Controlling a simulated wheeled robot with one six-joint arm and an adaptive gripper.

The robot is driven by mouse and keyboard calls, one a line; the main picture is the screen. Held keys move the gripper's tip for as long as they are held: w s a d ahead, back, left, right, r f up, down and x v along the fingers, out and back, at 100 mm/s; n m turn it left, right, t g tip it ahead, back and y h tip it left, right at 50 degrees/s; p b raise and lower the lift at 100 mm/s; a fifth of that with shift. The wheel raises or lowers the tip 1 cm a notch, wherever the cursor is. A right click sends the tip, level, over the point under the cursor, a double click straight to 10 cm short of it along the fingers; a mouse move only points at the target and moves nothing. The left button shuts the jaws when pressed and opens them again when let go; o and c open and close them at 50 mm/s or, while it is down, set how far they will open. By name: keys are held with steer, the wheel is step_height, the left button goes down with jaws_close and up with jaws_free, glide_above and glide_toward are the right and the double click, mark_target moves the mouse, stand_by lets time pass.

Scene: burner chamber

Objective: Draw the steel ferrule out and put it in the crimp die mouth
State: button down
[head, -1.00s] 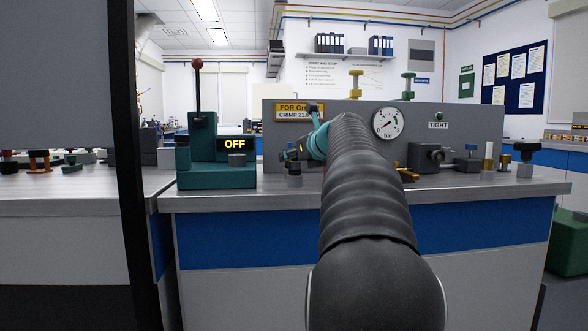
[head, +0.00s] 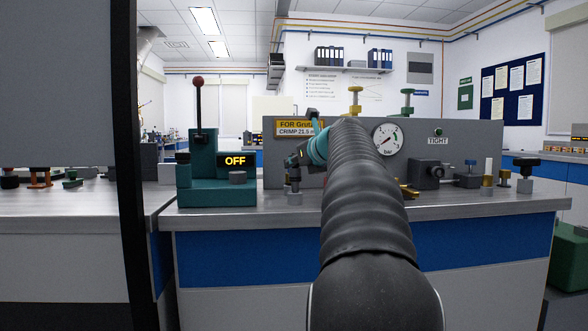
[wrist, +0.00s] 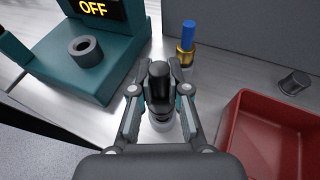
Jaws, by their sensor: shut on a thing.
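My gripper (wrist: 159,80) points down and is shut on a dark cylindrical piece, which I take to be the steel ferrule (wrist: 160,98). A pale round piece (wrist: 160,123) shows just under it; whether they touch I cannot tell. In the head view my gripper (head: 296,162) is over a small grey upright piece (head: 294,198) at the bench's front, right of the teal press (head: 203,190). On the press base a grey open ring (wrist: 85,50), seemingly the crimp die mouth, lies left of my gripper. It also shows in the head view (head: 237,177).
A brass holder with a blue rod (wrist: 188,32) stands just beyond my gripper. A red tray (wrist: 228,125) and a dark grey cylinder (wrist: 294,82) are to the right. A grey gauge panel (head: 450,140) backs the bench. A black post (head: 128,100) stands at left.

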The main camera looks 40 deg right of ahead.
steer(key=w+d+r+p, duration=0.2)
steer(key=d+r+p, duration=0.4)
steer(key=d, duration=0.5)
step_height(320, 180, up, 2)
steer(key=shift+w+d+p, duration=0.2)
steer(key=shift+w+p, duration=0.05)
steer(key=shift+p, duration=0.15)
steer(key=c, duration=1.7)
jaws_free()
jaws_close()
